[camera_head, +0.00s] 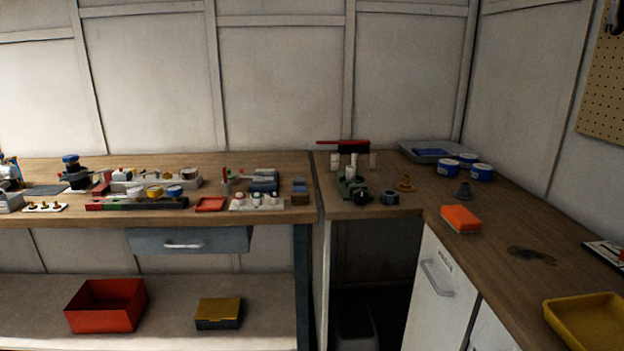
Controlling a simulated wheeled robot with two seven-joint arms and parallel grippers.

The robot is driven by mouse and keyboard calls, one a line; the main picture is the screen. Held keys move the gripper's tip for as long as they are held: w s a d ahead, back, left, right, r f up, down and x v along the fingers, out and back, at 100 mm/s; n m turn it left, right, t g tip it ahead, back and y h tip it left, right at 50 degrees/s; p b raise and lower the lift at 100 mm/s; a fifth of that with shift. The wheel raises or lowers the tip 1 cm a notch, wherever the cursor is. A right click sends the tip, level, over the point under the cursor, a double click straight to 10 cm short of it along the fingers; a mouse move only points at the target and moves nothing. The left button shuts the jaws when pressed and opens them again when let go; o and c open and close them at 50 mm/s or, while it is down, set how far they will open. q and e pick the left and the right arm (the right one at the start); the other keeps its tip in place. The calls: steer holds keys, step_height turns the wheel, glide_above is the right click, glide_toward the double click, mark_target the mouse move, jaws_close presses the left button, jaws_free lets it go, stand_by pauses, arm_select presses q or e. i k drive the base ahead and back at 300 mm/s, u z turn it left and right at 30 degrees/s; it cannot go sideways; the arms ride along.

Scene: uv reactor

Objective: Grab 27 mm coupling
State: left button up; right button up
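Neither of my grippers shows in the head view. I cannot tell for certain which object is the 27 mm coupling; no size marking is readable. On the corner bench, a dark blue-grey ring-shaped piece (390,198) lies near the front edge. On the left bench, a small white plate (45,207) carries several brass-coloured pieces, and a pale holder (257,206) carries several small round pieces.
The left wooden bench (222,162) is crowded. A green device (352,185), orange sponge (460,218), blue-and-white tins (481,172) and yellow tray (590,320) are on the corner bench. A red bin (106,305) and yellow-lidded box (219,312) are on the lower shelf.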

mark_target(351, 170)
steer(key=u, duration=0.35)
steer(key=i, duration=0.95)
